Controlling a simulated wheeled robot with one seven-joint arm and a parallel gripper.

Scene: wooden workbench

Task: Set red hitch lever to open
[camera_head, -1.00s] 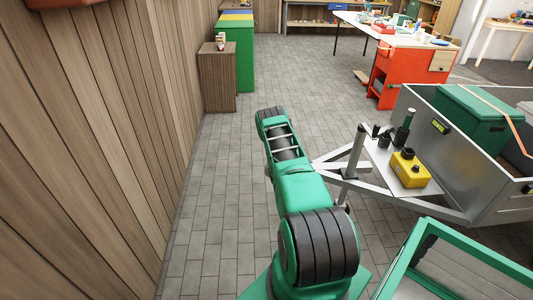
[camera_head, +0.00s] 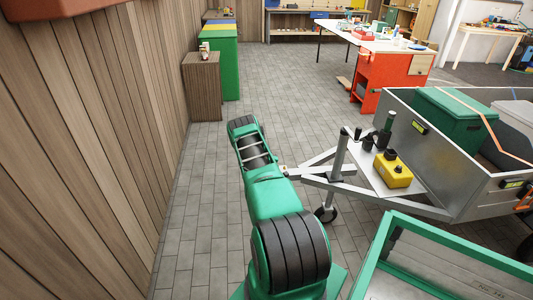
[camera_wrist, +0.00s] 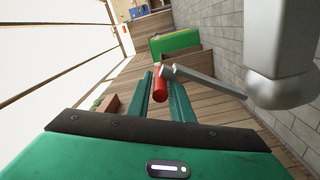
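The red hitch lever (camera_wrist: 160,88) is a short red cylinder near the middle of the wrist view. It joins a grey metal bar (camera_wrist: 205,82) that runs to the right. My gripper (camera_wrist: 162,84) has its two green fingers on either side of the red lever. The fingers look apart, and I cannot tell whether either touches the lever. In the head view, my green arm hides my gripper and the red lever. The trailer's hitch frame (camera_head: 320,172) reaches the right side of my arm there.
The metal trailer (camera_head: 440,155) stands at the right with a green box (camera_head: 455,120) in it. A yellow box (camera_head: 393,172) sits on its front plate. A wooden wall (camera_head: 90,130) bounds the left. A brown cabinet (camera_head: 202,90) stands behind. Tiled floor (camera_head: 280,95) is clear between.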

